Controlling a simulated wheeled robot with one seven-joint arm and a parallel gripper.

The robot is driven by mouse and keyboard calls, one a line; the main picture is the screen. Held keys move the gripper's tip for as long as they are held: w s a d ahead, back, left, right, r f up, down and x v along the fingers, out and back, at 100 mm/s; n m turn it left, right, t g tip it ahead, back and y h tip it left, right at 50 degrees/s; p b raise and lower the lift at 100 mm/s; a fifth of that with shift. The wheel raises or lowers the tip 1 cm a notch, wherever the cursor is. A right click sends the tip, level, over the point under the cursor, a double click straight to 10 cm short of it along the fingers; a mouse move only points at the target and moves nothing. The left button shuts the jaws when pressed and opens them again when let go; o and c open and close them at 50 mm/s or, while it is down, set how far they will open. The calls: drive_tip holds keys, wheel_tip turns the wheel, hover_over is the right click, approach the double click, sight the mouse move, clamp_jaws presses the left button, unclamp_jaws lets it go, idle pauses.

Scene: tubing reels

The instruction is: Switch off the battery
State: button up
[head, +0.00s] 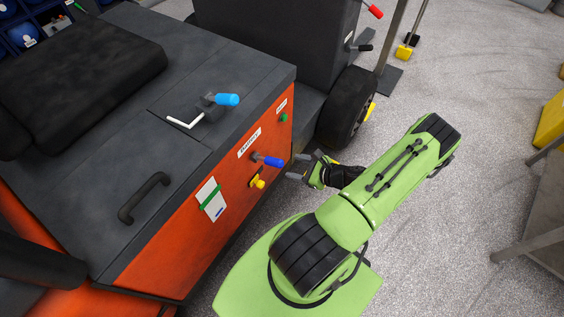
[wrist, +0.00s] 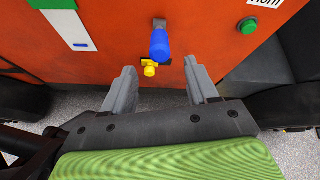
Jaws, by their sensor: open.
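A label reading "Battery" (head: 249,142) is on the orange side panel of the vehicle (head: 165,245). Just below it a lever with a blue handle (head: 270,161) sticks out from the panel. In the wrist view the blue handle (wrist: 160,43) points toward me, ahead of and between my two fingers. My gripper (head: 299,167) is open and empty, a short way to the right of the blue handle and apart from it. In the wrist view my gripper (wrist: 161,68) has its grey fingers spread wide. No contact shows.
A yellow knob (head: 258,183) sits just below the blue handle. A green button (head: 284,118) is up and to the right, under a "Horn" label. A light blue lever (head: 226,99) stands on top. A black wheel (head: 346,108) lies behind.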

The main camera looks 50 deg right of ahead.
drive_tip(key=v, duration=0.5)
drive_tip(key=shift+s, duration=0.1)
idle(0.3)
